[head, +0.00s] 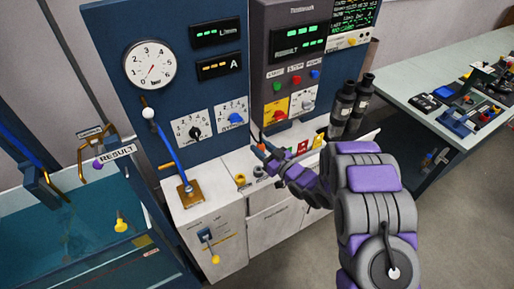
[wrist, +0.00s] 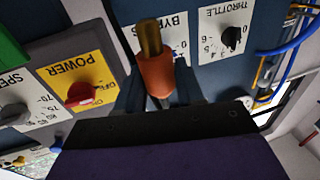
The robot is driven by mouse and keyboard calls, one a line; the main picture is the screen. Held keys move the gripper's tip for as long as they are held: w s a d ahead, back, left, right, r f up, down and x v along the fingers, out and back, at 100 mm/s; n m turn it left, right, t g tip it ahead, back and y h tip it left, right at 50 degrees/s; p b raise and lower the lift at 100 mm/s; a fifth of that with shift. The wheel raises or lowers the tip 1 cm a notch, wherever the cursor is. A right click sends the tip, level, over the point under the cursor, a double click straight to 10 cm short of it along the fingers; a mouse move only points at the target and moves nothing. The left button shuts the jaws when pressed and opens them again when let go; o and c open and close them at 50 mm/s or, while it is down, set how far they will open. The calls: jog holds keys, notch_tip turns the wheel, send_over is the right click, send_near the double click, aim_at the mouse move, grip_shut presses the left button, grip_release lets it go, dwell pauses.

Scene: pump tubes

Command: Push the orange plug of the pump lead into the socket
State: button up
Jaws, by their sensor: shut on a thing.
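The orange plug (wrist: 155,76) is between the fingers of my gripper (wrist: 158,88) in the wrist view, with its brass-coloured tip (wrist: 150,37) pointing away from the gripper. In the head view my gripper (head: 264,143) is above the white bench, in front of the panels, and the plug shows only as a small orange patch (head: 261,147). The gripper is shut on the plug. A yellow ring-like fitting (head: 241,180) and a grey one (head: 259,172) are on the bench top below and left of the gripper. I cannot tell which fitting is the socket. The lead is not clearly visible.
The blue panel (head: 150,105) and the grey control panel (head: 283,75) stand behind the bench. A blue lever (head: 169,142) rises at left. Dark cylinders (head: 343,108) stand right of the gripper. A water tank (head: 75,240) is at far left, a cluttered table (head: 420,75) at right.

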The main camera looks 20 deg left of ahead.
jog(key=shift+d+f, duration=0.2)
jog(key=shift+d, duration=0.1)
jog(key=shift+f, duration=0.3)
jog(key=a+f, duration=0.1)
jog(key=f, duration=0.1)
jog(key=a+f+b, duration=0.1)
jog(key=f, duration=0.1)
jog(key=shift+a+f, duration=0.15)
jog(key=shift+a, duration=0.05)
jog(key=shift+d+f, duration=0.15)
jog(key=shift+d, duration=0.85)
jog(key=shift+a+f, duration=0.25)
jog(key=shift+a, duration=0.65)
jog(key=shift+s+d+r, duration=0.1)
jog(key=shift+d+r, duration=0.1)
jog(key=shift+d, duration=0.95)
jog(key=shift+a, duration=0.25)
